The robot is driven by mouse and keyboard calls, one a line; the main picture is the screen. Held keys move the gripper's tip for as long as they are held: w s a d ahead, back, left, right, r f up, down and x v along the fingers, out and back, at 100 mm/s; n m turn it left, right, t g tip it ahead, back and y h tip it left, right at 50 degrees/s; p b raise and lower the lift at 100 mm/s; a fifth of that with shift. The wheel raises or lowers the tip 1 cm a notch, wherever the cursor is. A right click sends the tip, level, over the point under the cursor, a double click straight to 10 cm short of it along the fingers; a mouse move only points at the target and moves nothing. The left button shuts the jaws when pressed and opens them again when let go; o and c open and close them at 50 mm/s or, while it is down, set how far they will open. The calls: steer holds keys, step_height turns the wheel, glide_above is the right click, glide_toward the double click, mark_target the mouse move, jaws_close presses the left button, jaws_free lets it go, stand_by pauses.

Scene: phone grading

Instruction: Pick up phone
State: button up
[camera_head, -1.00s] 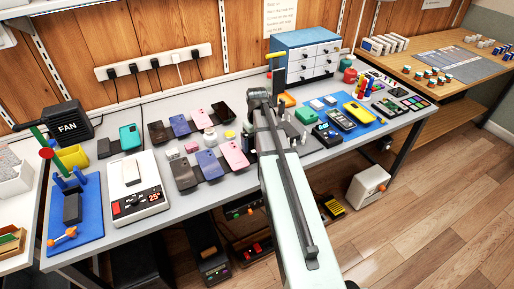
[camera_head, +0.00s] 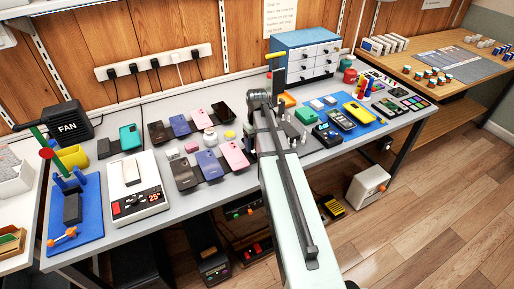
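Several phones lie on the grey bench. In the front row on dark stands are a dark grey phone (camera_head: 184,174), a blue-violet phone (camera_head: 208,164) and a pink phone (camera_head: 236,155). Behind them are a dark phone (camera_head: 158,133), a purple phone (camera_head: 180,125), a mauve phone (camera_head: 202,119) and a dark red phone (camera_head: 225,109). A teal phone (camera_head: 129,137) stands to the left.
A blue mat (camera_head: 92,232) with a dark phone lies far left. A blue drawer cabinet (camera_head: 305,54) stands at the back. Small bottles and blocks sit between the phone rows.

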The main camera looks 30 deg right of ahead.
step_height(320, 180, up, 9)
steer(key=s+d+m, duration=0.3)
steer(key=s+d, duration=0.1)
steer(key=d, duration=1.6)
steer(key=s+d+m, duration=0.3)
steer(key=d, duration=1.6)
steer(key=w+d+n, duration=0.2)
steer(key=w+d, duration=0.1)
steer(key=d, duration=0.4)
steer(key=w+d+n, duration=0.3)
steer(key=d, duration=0.4)
steer(key=shift+d+r, duration=0.25)
steer(key=shift+d, duration=0.05)
steer(key=shift+f, duration=0.1)
steer(key=shift+f, duration=0.1)
